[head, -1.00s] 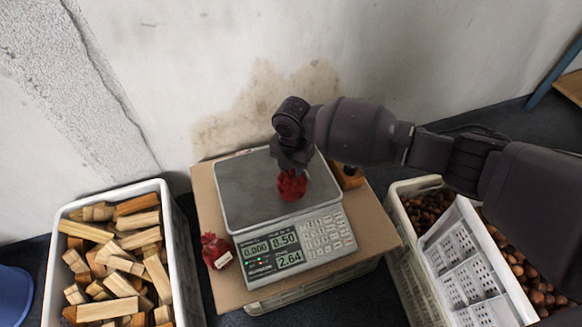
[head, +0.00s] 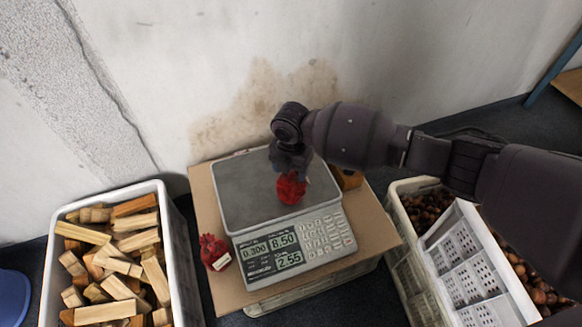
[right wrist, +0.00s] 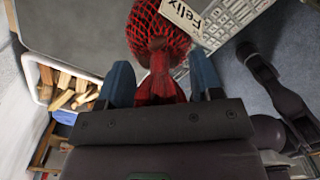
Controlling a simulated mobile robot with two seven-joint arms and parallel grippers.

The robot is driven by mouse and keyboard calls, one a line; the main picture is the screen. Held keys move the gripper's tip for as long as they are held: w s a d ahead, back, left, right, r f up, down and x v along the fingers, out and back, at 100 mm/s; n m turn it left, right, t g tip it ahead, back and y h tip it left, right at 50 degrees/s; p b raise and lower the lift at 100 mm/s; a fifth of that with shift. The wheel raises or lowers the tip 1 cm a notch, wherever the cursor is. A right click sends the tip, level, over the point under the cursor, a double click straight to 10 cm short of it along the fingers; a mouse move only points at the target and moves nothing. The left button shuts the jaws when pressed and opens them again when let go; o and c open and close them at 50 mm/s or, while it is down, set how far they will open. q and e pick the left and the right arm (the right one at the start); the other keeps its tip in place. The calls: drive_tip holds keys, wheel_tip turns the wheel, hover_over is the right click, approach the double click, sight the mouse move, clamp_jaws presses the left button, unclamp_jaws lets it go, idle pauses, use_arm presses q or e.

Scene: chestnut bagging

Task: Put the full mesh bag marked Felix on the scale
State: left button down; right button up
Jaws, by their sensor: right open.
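The red mesh bag (head: 291,188) sits on the metal plate of the scale (head: 237,190), near its right front part. In the right wrist view the bag (right wrist: 158,33) carries a tag reading "Felix" (right wrist: 196,17). My right gripper (head: 291,163) is over the bag. Its blue fingers (right wrist: 163,82) stand apart on both sides of the gathered red neck, with gaps beside it. The scale's display (head: 270,250) shows 0.300, 8.50 and 2.55. My left gripper is not in view.
A second red mesh bag with a tag (head: 215,253) lies on the cardboard (head: 222,292) left of the scale. A white crate of wood blocks (head: 190,275) stands at the left. A crate with chestnuts (head: 402,240) stands at the right. A wall is behind.

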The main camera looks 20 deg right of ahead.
drive_tip(key=shift+r, duration=0.35)
wheel_tip(320, 180, up, 10)
drive_tip(key=p, duration=0.3)
drive_tip(key=shift+r+p, duration=0.1)
drive_tip(key=shift+p, duration=0.2)
drive_tip(key=shift+r, duration=0.6)
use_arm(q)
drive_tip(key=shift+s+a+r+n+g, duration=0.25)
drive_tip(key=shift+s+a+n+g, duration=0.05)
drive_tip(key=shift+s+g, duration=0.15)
use_arm(e)
drive_tip(key=shift+r, duration=0.1)
